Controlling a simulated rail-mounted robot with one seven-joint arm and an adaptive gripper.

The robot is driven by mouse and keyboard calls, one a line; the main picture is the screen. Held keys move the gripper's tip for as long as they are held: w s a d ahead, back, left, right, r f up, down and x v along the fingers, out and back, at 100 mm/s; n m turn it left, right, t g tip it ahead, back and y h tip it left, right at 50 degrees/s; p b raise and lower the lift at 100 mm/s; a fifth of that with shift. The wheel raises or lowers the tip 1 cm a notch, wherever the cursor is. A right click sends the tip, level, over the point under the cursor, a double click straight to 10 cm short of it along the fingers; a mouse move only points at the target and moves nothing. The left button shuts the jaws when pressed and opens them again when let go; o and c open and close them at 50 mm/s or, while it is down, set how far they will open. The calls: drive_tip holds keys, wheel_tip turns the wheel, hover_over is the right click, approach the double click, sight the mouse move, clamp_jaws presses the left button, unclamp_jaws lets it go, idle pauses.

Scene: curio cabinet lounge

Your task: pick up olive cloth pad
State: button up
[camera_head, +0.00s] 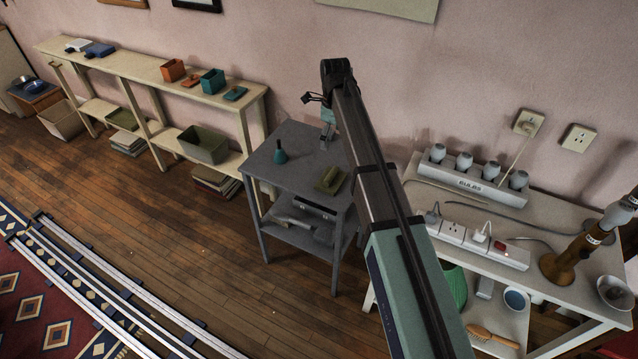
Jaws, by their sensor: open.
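The olive cloth pad (330,180) lies on the top of the small grey table (282,172), near its right front edge. It looks like a small folded pad with a raised part, and nothing covers it. My arm reaches up from the lower right, and its end bends down over the back of the grey table. My gripper (326,139) is small in the view, open, and apart from the pad, toward the wall from it. The gap between its fingers is hard to make out.
A teal bottle-like object (280,153) stands on the grey table, left of the pad. A long cream shelf (140,66) with boxes stands at left. A white table (560,278) with a power strip (470,240), sockets and a brown lamp-like stand (572,262) is at right.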

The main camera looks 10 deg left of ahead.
drive_tip(key=p, duration=0.3)
hover_over(331, 174)
wheel_tip(331, 174, down, 11)
drive_tip(key=shift+w+d, duration=0.15)
drive_tip(key=shift+f+p, duration=0.85)
drive_tip(key=shift+f, duration=1.8)
drive_tip(key=shift+c, duration=0.4)
drive_tip(key=c, duration=0.8)
